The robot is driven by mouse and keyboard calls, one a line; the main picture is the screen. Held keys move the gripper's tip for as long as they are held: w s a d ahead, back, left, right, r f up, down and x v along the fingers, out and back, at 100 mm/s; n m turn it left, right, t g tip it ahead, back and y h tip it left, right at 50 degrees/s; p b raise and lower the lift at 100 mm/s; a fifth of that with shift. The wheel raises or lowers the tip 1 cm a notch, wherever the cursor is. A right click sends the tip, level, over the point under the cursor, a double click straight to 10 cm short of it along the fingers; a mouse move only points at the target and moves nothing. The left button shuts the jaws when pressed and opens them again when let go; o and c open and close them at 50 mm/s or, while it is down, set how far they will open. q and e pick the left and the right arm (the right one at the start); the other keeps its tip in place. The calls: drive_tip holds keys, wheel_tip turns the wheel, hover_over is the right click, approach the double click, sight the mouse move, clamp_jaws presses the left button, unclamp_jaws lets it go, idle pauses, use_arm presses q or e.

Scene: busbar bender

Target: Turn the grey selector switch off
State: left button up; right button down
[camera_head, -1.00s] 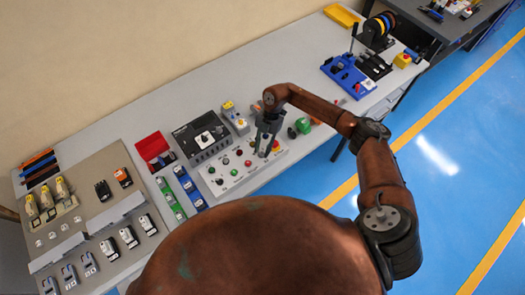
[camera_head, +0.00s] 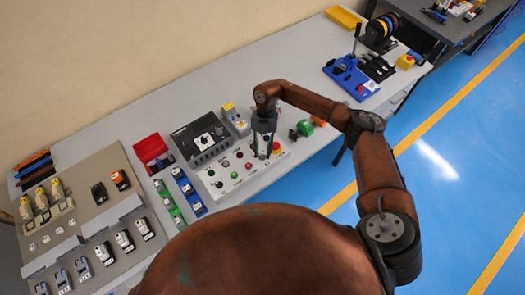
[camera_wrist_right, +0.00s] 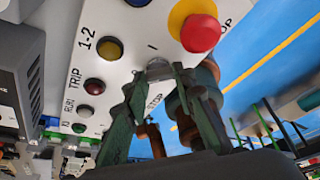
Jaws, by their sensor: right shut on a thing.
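The grey selector switch (camera_wrist_right: 159,68) is on the sloping white control panel (camera_wrist_right: 128,28), below a small "I" mark in the right wrist view. My right gripper (camera_wrist_right: 160,76) is shut on this switch, with its green fingertips at either side of the knob. The fingers hide part of the knob and some of the lettering around it. In the head view my right gripper (camera_head: 263,154) points down at the white panel (camera_head: 225,181), and the switch is hidden there. My left gripper is not in view.
A red stop button on a yellow base (camera_wrist_right: 200,32) is close to the fingers. Yellow (camera_wrist_right: 109,48), dark red (camera_wrist_right: 94,86) and other buttons line the panel.

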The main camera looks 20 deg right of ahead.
drive_tip(key=c, duration=1.6)
unclamp_jaws()
drive_tip(key=v, duration=1.2)
